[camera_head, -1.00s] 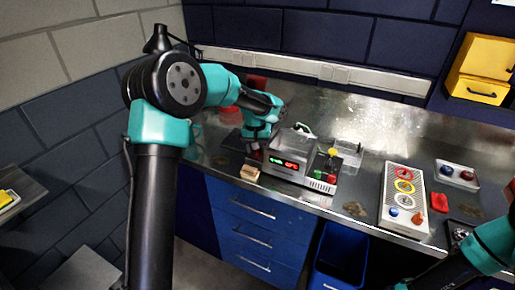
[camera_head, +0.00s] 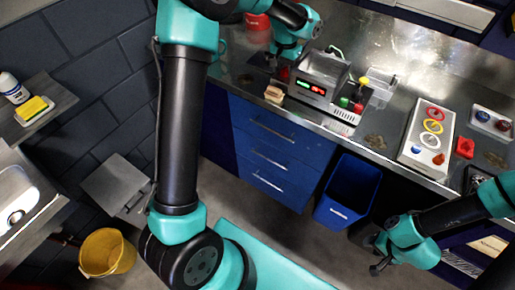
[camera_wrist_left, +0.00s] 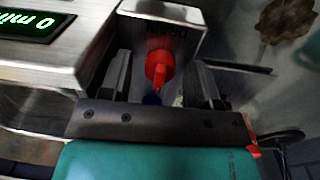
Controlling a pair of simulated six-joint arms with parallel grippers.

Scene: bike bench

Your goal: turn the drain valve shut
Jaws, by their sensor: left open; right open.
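The drain valve is a red knob with a handle (camera_wrist_left: 158,66), on a metal block with dark lettering, in the left wrist view. In the head view a bit of red (camera_head: 284,73) shows at the left side of the machine (camera_head: 322,75). My left gripper (camera_head: 275,62) is at that side; in the left wrist view its two dark fingers (camera_wrist_left: 162,85) stand open on either side of the red valve, with gaps between. Whether a finger touches the valve is unclear. My right gripper (camera_head: 378,256) is open and empty, low in front of the bench, near the blue bin.
A tan block (camera_head: 274,94) lies at the bench edge below my left gripper. A blue bin (camera_head: 348,190) stands on the floor. A panel with coloured rings (camera_head: 428,137) lies on the right of the bench. A yellow bucket (camera_head: 107,253) is at lower left.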

